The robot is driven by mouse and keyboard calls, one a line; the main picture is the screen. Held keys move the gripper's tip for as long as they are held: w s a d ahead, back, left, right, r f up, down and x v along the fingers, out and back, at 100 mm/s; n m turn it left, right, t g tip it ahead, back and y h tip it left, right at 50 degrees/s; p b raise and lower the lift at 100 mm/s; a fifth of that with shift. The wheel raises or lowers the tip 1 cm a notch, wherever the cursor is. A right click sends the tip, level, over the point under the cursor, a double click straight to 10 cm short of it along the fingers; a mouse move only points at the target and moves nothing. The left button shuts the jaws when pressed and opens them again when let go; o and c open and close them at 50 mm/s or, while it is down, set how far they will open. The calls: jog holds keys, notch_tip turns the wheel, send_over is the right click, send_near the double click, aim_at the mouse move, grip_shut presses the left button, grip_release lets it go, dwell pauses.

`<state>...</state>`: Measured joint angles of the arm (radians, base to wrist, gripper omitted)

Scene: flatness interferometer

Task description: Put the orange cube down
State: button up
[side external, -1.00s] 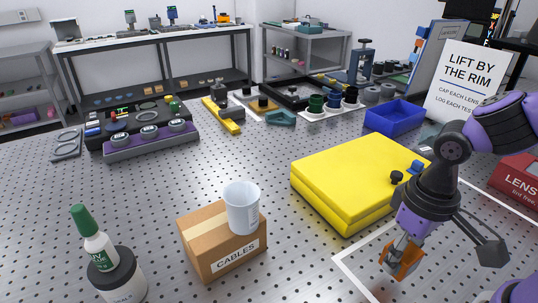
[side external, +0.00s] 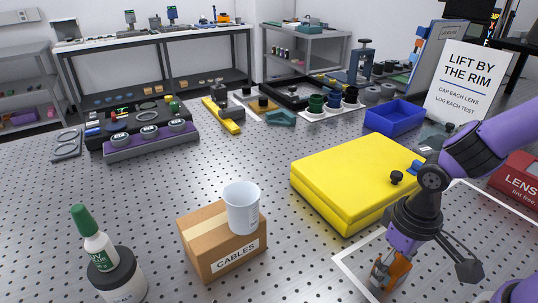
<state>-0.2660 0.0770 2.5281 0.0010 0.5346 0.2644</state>
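The orange cube (side external: 396,273) is at the lower right in the side external view, at my gripper (side external: 385,276). The gripper points down, with its fingers around the cube, and part of the cube is hidden by them. The cube is low, over the area inside the white outline on the perforated metal table (side external: 130,213). I cannot tell whether its underside touches the table.
A yellow case (side external: 345,180) stands just behind my gripper. A cardboard box (side external: 215,250) marked CABLES carries a white beaker (side external: 242,208) at the left. A blue tray (side external: 394,115) and a red box (side external: 518,178) are farther back.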

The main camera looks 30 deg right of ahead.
aim_at(395, 262)
dwell(0.3)
jog(key=w+d+r+t, duration=0.1)
jog(key=d+r+t, duration=0.1)
jog(key=r, duration=0.6)
jog(key=d+r+t, duration=0.3)
jog(key=r, duration=0.5)
jog(key=shift+w+t, duration=0.3)
jog(key=shift+w, duration=0.1)
